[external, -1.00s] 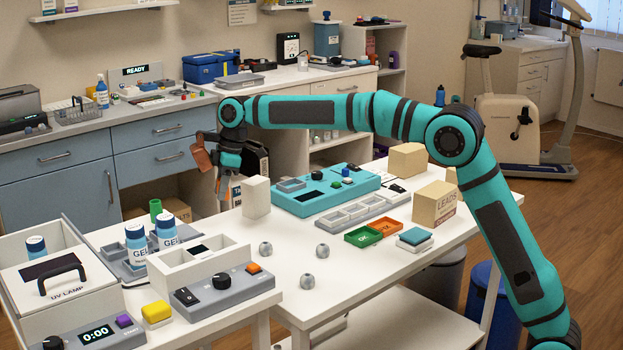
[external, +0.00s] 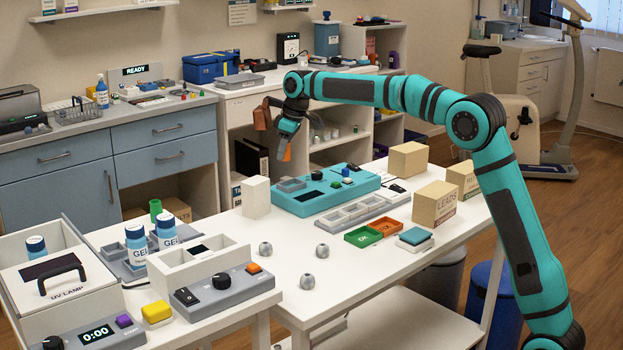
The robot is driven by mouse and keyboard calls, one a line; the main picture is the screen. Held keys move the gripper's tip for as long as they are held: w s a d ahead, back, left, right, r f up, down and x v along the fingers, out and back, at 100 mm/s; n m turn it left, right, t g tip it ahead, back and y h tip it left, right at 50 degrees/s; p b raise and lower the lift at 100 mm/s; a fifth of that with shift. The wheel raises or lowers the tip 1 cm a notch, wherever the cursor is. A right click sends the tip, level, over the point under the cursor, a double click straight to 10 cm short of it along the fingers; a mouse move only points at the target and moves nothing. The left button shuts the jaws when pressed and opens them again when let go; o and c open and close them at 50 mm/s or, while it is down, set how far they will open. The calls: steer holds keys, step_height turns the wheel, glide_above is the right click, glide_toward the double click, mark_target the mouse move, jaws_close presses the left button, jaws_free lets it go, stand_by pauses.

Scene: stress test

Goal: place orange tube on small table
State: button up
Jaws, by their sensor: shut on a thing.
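My gripper (external: 288,136) points down above the back of the white table (external: 345,275), over the left part of the teal device. It is shut on a small orange piece (external: 287,155), which looks like the orange tube. The piece shows just below the jaws, and the fingers hide most of it. It is held in the air, clear of the table. I cannot tell whether this white table is the small table.
Below my gripper are a teal device (external: 318,204) and a white upright block (external: 256,197). Grey trays (external: 355,217), green (external: 363,237) and orange (external: 388,228) bins and cardboard boxes (external: 436,203) stand to the right. The table's front is mostly clear, except for several grey knobs (external: 307,281).

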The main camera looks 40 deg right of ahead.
steer(key=s+d+m+h, duration=0.1)
steer(key=s+d+m, duration=0.2)
steer(key=d, duration=1.2)
steer(key=s+d+m+h, duration=0.1)
steer(key=s+d+m, duration=0.2)
steer(key=d, duration=1.3)
steer(key=s+d+m, duration=0.3)
steer(key=d+m, duration=0.1)
steer(key=d, duration=1.1)
steer(key=shift+s+d+m+h, duration=0.15)
steer(key=shift+s+m+h, duration=0.15)
steer(key=shift+s+h, duration=0.1)
steer(key=s+d+f+m, duration=0.3)
steer(key=s+d+m, duration=0.1)
steer(key=s+d, duration=0.85)
steer(key=s+d+f, duration=0.2)
steer(key=s+f, duration=0.3)
steer(key=f, duration=0.2)
steer(key=s+d+f+h, duration=0.1)
steer(key=s+d+f, duration=0.2)
steer(key=s+f, duration=0.2)
steer(key=shift+s+d+f+m, duration=0.25)
steer(key=shift+s+f+m, duration=0.15)
steer(key=shift+f, duration=0.55)
